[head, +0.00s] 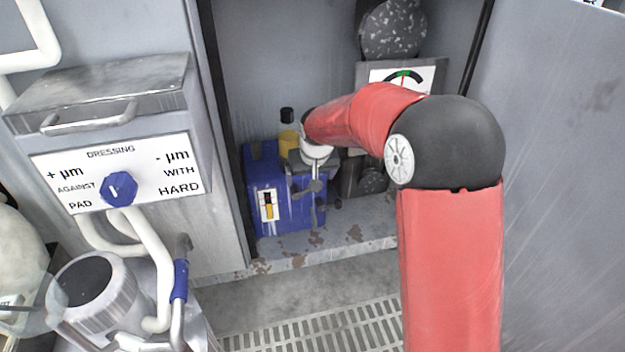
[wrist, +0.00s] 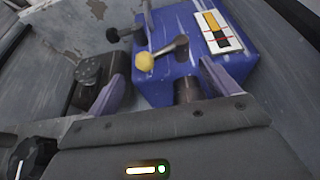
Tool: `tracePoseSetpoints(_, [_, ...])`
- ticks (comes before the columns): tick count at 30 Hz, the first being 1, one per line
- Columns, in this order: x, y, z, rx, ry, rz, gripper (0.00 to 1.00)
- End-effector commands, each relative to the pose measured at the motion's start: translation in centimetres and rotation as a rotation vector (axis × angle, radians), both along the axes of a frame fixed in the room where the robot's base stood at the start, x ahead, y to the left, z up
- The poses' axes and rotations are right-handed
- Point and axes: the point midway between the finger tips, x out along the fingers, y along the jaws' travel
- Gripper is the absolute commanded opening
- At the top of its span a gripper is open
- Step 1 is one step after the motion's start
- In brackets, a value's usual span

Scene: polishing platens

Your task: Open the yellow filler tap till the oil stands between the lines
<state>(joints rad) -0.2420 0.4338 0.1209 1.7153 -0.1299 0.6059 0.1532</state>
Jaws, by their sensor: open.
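The blue box (head: 285,222) stands on the cabinet floor and also shows in the wrist view (wrist: 172,88). Its white sight gauge (head: 268,205) shows a yellow part below a dark part; it also shows in the wrist view (wrist: 218,32). In the head view my gripper (head: 314,178) is over the box front.
Cabinet walls close in both sides. A dressing panel (head: 120,172) with a blue knob is at left. The grated floor in front is clear.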

Motion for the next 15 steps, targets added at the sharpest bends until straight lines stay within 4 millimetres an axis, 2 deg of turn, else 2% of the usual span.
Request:
tracePoseSetpoints(1, [0.3,0.1,-1.2,-0.001,0.003,0.0,0.87])
tracePoseSetpoints(7, [1.5,0.4,-4.0,0.0,0.002,-0.001,0.87])
tracePoseSetpoints(15, [2.1,0.6,-5.5,-0.001,0.0,-0.001,0.87])
